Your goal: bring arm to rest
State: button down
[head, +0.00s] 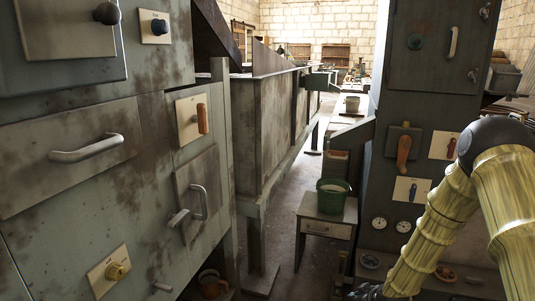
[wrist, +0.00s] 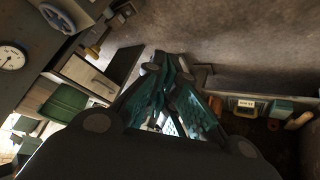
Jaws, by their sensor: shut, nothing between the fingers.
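My arm (head: 440,215), yellow-green with a dark joint, is bent at the right of the head view. Its forearm slopes down to the bottom edge, where a dark part shows and is mostly cut off. In the wrist view my gripper (wrist: 165,68) points away from the camera. Its dark and teal fingers come together at the tips, shut, with nothing held between them. Floor lies beyond the fingertips in that view. No engine belt can be made out in either view.
A worn grey cabinet (head: 75,190) with handles fills the left. A green bucket (head: 332,197) stands on a small drawer unit (head: 328,229) in the middle. A tall grey panel (head: 385,175) with levers and gauges stands close behind my arm. A narrow floor aisle (head: 285,220) is clear.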

jog(key=s+a+f+m+g, duration=0.1)
jog(key=s+a+f, duration=0.1)
jog(key=s+f, duration=0.35)
jog(key=s+a+f+m+g, duration=0.1)
jog(key=s+a+f+g, duration=0.15)
jog(key=s, duration=0.55)
jog(key=s+a+f+m+g+h, duration=0.1)
jog(key=s+a+f+m+g, duration=0.1)
jog(key=s, duration=1.4)
jog(key=s+a+f+m+g+h, duration=0.1)
jog(key=s+f+m+g, duration=0.15)
jog(key=s, duration=1.45)
notch_tip(320, 180, up, 26)
jog(key=p, duration=2.6)
jog(key=shift+w, duration=0.1)
